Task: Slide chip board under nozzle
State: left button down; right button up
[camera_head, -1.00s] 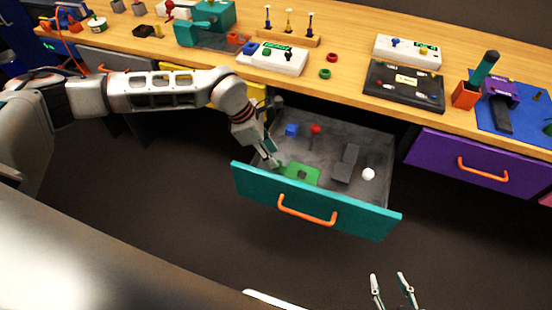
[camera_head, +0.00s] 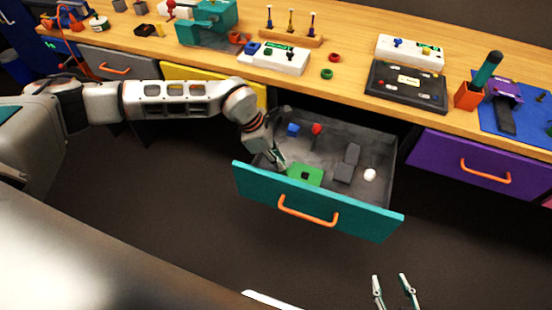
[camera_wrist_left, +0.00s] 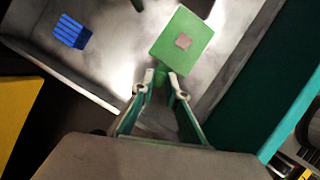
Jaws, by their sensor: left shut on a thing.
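The green chip board (camera_head: 306,174) with a dark square chip is inside the open teal drawer (camera_head: 316,201), near its front wall. The left wrist view shows the board (camera_wrist_left: 190,30) just beyond my fingertips, with a small green part of it between them. My left gripper (camera_head: 281,166) reaches down into the drawer, shut on the board's near edge; it also shows in the left wrist view (camera_wrist_left: 161,80). I cannot tell whether the board is clear of the drawer floor. My right gripper (camera_head: 394,290) is open and empty at the bottom. A teal machine (camera_head: 214,16) stands on the bench; I cannot make out a nozzle.
The drawer also holds a blue block (camera_head: 293,129), a red piece (camera_head: 317,129), grey blocks (camera_head: 344,172) and a white ball (camera_head: 370,175). On the wooden bench (camera_head: 345,62) are a white panel (camera_head: 281,61) and a black panel (camera_head: 405,87). The purple drawer (camera_head: 476,163) is shut.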

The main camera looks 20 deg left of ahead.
aim_at(318, 180)
pick_arm(q)
jog(key=d, duration=0.3)
jog(key=d+p, duration=0.1)
jog(key=d, duration=0.2)
jog(key=shift+s+d+r+p, duration=0.15)
jog(key=shift+d+r+p, duration=0.05)
jog(key=shift+d+p, duration=0.1)
jog(key=d, duration=0.4)
jog(key=shift+s+f, duration=0.1)
jog(key=shift+f, duration=0.05)
jog(key=shift+d, duration=0.1)
jog(key=shift+s, duration=0.1)
